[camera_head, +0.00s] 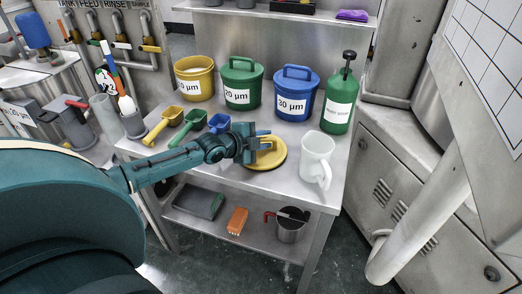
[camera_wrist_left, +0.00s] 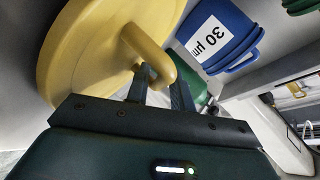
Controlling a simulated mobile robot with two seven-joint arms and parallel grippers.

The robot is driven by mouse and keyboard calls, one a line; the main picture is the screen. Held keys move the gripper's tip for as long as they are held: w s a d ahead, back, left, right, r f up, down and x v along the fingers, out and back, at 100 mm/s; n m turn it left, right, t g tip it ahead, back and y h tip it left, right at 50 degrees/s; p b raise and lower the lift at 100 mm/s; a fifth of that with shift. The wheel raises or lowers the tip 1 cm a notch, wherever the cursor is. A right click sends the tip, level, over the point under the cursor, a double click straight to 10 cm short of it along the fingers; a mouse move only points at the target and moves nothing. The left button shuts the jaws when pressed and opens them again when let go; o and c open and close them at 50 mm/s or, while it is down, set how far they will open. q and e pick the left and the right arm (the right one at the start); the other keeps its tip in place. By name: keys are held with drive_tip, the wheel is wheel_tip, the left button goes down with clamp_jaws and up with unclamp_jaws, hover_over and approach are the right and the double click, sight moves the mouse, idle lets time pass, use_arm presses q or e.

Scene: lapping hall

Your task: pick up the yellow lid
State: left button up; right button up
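The yellow lid (camera_head: 266,154) is a round disc with an arched handle, at the table's front middle, flat on or just above the top; I cannot tell which. In the left wrist view the lid (camera_wrist_left: 85,50) fills the upper left. My left gripper (camera_head: 264,140) reaches it from the left, above its far part. In the left wrist view the fingers of my left gripper (camera_wrist_left: 160,88) stand on both sides of the lid's handle, close against it, and look shut on it. My right gripper is not in view.
On the steel table (camera_head: 308,200) stand a yellow bucket (camera_head: 194,88), green bucket (camera_head: 242,98), blue bucket (camera_head: 296,105), green bottle (camera_head: 338,115) and white pitcher (camera_head: 316,158). Several scoops lie left of my gripper. A shelf below holds an orange brush (camera_head: 237,221) and a metal jug (camera_head: 291,230).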

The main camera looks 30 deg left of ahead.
use_arm(q)
drive_tip(key=shift+c, duration=0.4)
clamp_jaws()
